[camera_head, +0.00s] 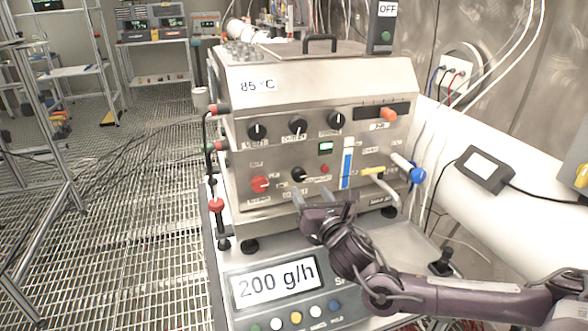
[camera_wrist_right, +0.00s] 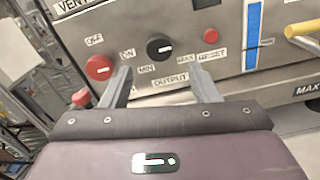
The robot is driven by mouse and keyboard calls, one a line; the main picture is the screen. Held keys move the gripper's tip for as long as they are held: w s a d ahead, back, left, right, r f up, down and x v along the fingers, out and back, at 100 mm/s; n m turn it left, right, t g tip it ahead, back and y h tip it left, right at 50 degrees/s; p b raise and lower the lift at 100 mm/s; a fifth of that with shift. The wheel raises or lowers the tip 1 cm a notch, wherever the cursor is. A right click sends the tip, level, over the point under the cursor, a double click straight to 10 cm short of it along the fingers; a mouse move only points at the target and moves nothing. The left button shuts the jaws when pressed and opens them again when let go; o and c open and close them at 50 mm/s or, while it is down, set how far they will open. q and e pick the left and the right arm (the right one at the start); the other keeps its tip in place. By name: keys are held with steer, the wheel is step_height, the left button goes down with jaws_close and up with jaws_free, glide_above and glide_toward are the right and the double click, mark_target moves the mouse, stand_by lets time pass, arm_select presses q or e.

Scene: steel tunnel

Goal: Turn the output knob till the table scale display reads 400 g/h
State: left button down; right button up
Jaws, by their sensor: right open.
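The output knob (camera_wrist_right: 160,47) is black with a white mark, between the MIN and MAX labels in the right wrist view. Its mark points roughly right. It also shows on the machine's lower front in the head view (camera_head: 299,174). My right gripper (camera_wrist_right: 162,82) is open, its two fingers apart below and to either side of the knob, with nothing between them. In the head view the right gripper (camera_head: 323,196) is just in front of the panel. The table scale display (camera_head: 276,285) reads 200 g/h. My left gripper is out of view.
A red OFF/ON knob (camera_wrist_right: 99,67) is left of the output knob, and a small red reset button (camera_wrist_right: 211,36) is right of it. A yellow handle (camera_head: 380,182) and a blue-ended valve (camera_head: 412,172) stick out at the panel's right. Three black knobs sit higher up.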

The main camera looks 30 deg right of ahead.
mark_target(300, 177)
steer(key=w, duration=0.2)
steer(key=w+r+p, duration=0.1)
steer(key=shift+w+d, duration=0.1)
steer(key=shift+d, duration=0.3)
steer(key=x, duration=0.3)
steer(key=shift+w+f+p, duration=0.3)
steer(key=shift+w, duration=0.15)
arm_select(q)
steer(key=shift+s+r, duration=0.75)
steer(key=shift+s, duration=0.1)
arm_select(e)
steer(key=c, duration=1)
